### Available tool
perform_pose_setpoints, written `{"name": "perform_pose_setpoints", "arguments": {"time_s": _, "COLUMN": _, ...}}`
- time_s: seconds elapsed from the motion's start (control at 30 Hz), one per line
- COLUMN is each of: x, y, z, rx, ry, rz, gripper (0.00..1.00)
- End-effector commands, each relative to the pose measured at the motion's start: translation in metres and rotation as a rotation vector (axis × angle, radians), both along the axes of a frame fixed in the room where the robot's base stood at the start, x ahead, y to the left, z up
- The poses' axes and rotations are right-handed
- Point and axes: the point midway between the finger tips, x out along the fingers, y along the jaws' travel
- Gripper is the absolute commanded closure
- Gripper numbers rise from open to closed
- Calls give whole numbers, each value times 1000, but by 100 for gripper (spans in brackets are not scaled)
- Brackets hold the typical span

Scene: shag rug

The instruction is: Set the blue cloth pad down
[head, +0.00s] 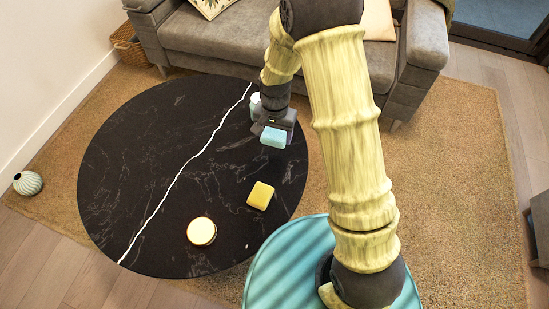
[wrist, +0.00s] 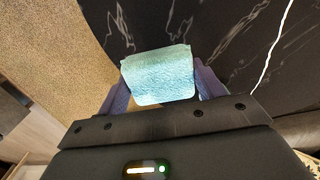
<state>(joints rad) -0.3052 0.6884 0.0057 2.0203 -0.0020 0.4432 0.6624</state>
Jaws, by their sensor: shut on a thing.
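The blue cloth pad (head: 273,137) is a small light-blue block held in my gripper over the right part of the black table. In the wrist view the pad (wrist: 158,76) sits between the two purplish fingers of my gripper (wrist: 160,84), which are shut on its sides. The black marble table (head: 130,150) is round with a white vein across it. I cannot tell whether the pad touches the table top or how high above it the pad is.
A yellow block (head: 260,195) and a round gold-rimmed item (head: 201,231) stand on the table's near part. A whitish item (head: 255,103) shows beside my wrist, partly hidden. A grey sofa (head: 210,40) is behind the table. The table's left half is clear.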

Motion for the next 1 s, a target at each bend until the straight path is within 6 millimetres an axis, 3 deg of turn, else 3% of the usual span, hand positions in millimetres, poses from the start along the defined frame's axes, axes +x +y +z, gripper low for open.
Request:
{"name": "perform_pose_setpoints", "arguments": {"time_s": 0.17, "x": 0, "y": 0, "z": -10, "rx": -1, "ry": 1, "rz": 0, "gripper": 54}}
{"name": "perform_pose_setpoints", "arguments": {"time_s": 0.47, "x": 0, "y": 0, "z": -60, "rx": 0, "ry": 2, "rz": 2, "gripper": 54}}
{"name": "perform_pose_setpoints", "arguments": {"time_s": 0.83, "x": 0, "y": 0, "z": -64, "rx": 0, "ry": 0, "rz": 3, "gripper": 54}}
{"name": "perform_pose_setpoints", "arguments": {"time_s": 1.0, "x": 0, "y": 0, "z": -85, "rx": 0, "ry": 2, "rz": 3, "gripper": 54}}
